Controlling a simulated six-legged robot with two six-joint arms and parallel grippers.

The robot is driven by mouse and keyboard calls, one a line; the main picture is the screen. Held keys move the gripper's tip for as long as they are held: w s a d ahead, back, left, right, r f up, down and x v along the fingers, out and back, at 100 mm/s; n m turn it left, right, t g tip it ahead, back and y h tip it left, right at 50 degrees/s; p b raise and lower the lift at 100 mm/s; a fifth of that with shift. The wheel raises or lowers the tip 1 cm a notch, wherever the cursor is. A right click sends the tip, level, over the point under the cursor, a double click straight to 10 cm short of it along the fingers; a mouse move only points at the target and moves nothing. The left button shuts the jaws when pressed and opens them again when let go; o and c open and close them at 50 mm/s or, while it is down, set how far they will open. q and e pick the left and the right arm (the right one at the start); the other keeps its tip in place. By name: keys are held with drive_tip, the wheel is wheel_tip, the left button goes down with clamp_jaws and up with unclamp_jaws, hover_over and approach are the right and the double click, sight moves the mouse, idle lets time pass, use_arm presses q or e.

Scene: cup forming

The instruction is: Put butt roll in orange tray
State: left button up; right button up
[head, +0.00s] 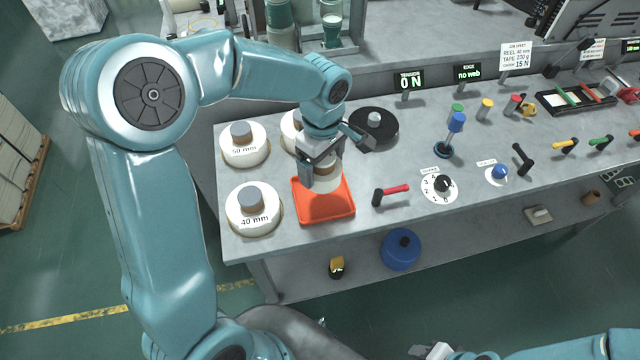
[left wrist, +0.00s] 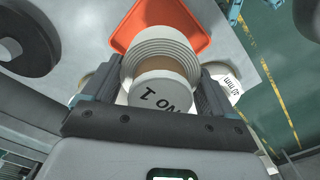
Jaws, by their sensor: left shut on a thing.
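My left gripper (head: 326,170) is shut on a pale roll, the butt roll (head: 327,181). In the left wrist view the roll (left wrist: 162,93) has a white end lettered "NO 1", a tan band and a ringed white part, between the two fingers. The orange tray (head: 326,210) lies on the bench, and the roll is over its back part. The tray also shows beyond the roll in the left wrist view (left wrist: 190,18). I cannot tell whether the roll touches the tray. My right gripper (head: 432,350) is partly cut off at the bottom edge.
Rolls marked 50 mm (head: 243,154) and 40 mm (head: 253,220) stand left of the tray, and another roll (head: 291,133) is partly hidden behind my gripper. A black reel (head: 374,125) is at the back. A red-handled lever (head: 391,193) is close right of the tray.

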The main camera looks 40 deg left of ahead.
use_arm(q)
wheel_tip(320, 180, down, 3)
drive_tip(key=shift+w+f, duration=0.1)
drive_tip(key=shift+w, duration=0.05)
drive_tip(key=f, duration=0.4)
drive_tip(key=shift+s+f, duration=0.1)
drive_tip(key=shift+s, duration=0.1)
drive_tip(key=shift+w+f, duration=0.2)
drive_tip(key=shift+f, duration=0.1)
drive_tip(key=shift+s+a, duration=0.1)
drive_tip(key=shift+s+r, duration=0.1)
